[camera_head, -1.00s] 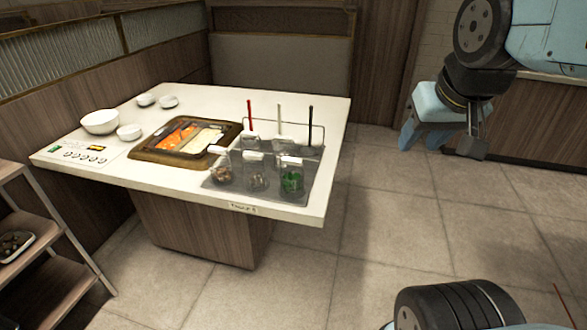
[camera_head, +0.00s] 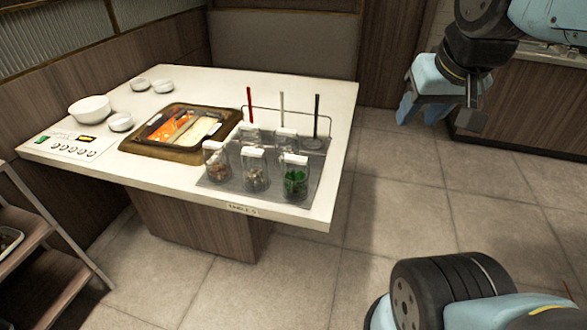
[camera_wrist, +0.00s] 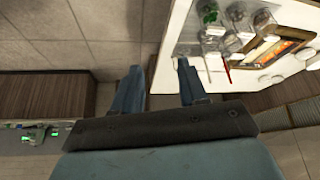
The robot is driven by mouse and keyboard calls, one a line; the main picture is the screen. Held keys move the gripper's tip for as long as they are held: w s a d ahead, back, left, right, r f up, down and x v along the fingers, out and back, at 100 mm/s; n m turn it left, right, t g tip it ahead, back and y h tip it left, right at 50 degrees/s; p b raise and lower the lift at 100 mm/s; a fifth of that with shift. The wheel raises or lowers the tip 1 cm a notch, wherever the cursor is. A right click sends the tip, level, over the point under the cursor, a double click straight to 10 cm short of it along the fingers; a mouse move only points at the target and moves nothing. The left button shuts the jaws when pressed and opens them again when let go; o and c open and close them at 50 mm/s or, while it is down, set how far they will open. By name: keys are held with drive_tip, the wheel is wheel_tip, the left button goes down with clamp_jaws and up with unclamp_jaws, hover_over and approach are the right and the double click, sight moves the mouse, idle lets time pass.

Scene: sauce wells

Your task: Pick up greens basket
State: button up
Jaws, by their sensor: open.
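The greens basket (camera_head: 295,180) is a clear container with green contents and a white top piece. It stands at the front right of a grey tray (camera_head: 218,192) on the white table. In the wrist view the greens (camera_wrist: 209,13) show near the top of the picture. My gripper (camera_head: 421,112) is in the air right of the table, apart from the basket. In the wrist view my gripper's two blue fingers (camera_wrist: 158,78) are spread with nothing between them.
Similar containers with other contents (camera_head: 255,172) stand close beside the greens. Red, white and black upright handles (camera_head: 316,115) rise behind them. A hot pot (camera_head: 160,157) and white bowls (camera_head: 90,108) are further left. A shelf rack (camera_head: 45,230) stands at left; floor at right is clear.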

drive_tip(key=shift+a, duration=0.2)
drive_tip(key=o, duration=0.3)
drive_tip(key=shift+w+a, duration=0.15)
drive_tip(key=shift+w, duration=0.05)
drive_tip(key=o, duration=0.3)
drive_tip(key=shift+w+d+f+g+y, duration=0.15)
drive_tip(key=shift+w+d+f+y, duration=0.1)
drive_tip(key=shift+w, duration=0.3)
drive_tip(key=shift+w+d+f+g+y, duration=0.15)
drive_tip(key=shift+w+f+y, duration=0.1)
drive_tip(key=shift+w, duration=0.25)
drive_tip(key=o, duration=0.5)
drive_tip(key=shift+m+g+y, duration=0.3)
drive_tip(key=shift+g+y, duration=0.2)
drive_tip(key=shift+y, duration=0.1)
drive_tip(key=w+f, duration=0.1)
drive_tip(key=w+a, duration=0.1)
drive_tip(key=w, duration=0.1)
drive_tip(key=w+a+f, duration=0.1)
drive_tip(key=shift+w+f, duration=0.2)
drive_tip(key=shift+f, duration=0.1)
drive_tip(key=m+h, duration=0.3)
drive_tip(key=h, duration=0.1)
approach(296, 170)
drive_tip(key=shift+w+x, duration=0.2)
drive_tip(key=shift+x, duration=1.8)
drive_tip(key=shift+w+x, duration=0.2)
drive_tip(key=shift+x, duration=1.85)
